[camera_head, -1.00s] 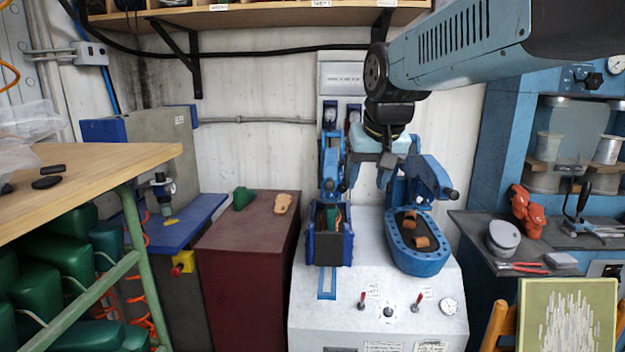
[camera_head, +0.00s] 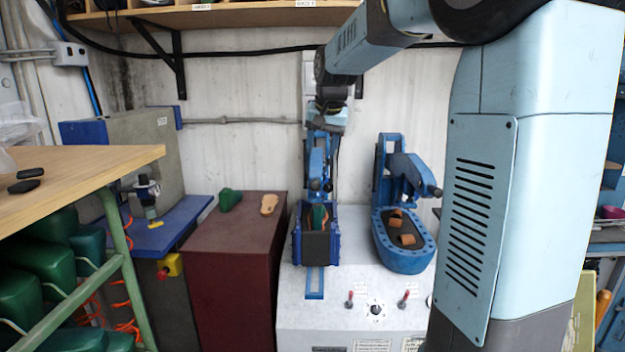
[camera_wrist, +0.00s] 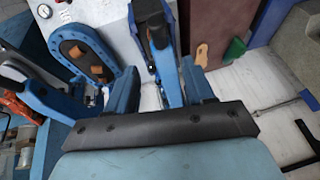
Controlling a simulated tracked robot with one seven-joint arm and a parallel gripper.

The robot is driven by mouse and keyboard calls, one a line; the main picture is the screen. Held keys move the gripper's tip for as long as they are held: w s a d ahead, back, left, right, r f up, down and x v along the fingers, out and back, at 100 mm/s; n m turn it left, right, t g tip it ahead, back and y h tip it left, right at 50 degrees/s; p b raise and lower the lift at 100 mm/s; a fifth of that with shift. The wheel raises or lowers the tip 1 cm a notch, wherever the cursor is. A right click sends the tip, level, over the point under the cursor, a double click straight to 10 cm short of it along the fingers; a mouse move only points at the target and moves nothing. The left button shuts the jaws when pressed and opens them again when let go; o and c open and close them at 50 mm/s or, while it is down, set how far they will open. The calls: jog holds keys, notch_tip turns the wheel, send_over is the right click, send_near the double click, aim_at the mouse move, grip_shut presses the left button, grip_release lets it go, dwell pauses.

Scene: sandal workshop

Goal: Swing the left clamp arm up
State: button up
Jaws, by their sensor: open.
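The left clamp arm (camera_head: 318,160) is a blue bar at the back of the left station, above a blue open-topped holder (camera_head: 318,245) with a green last and a brown piece inside. My gripper (camera_head: 328,118) is just above and behind the top of this arm in the head view. In the wrist view, my gripper (camera_wrist: 160,82) is open, and the left clamp arm (camera_wrist: 168,70) shows between its two blue fingers. Contact cannot be told. The right clamp arm (camera_head: 412,172) angles down beside a blue oval tray (camera_head: 404,255) holding two brown pieces.
The white machine body (camera_head: 350,320) has red levers and a black knob. A maroon cabinet (camera_head: 235,250) stands left with a green last and a tan sole on it. A wooden shelf (camera_head: 235,17) hangs above. A wooden table (camera_head: 80,180) is at far left.

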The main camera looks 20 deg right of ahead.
aim_at(316, 179)
jog(key=x, duration=1.1)
jog(key=shift+w+f, duration=0.15)
jog(key=shift+f, duration=0.2)
jog(key=shift+c, duration=0.4)
jog(key=shift+a, duration=0.1)
grip_shut()
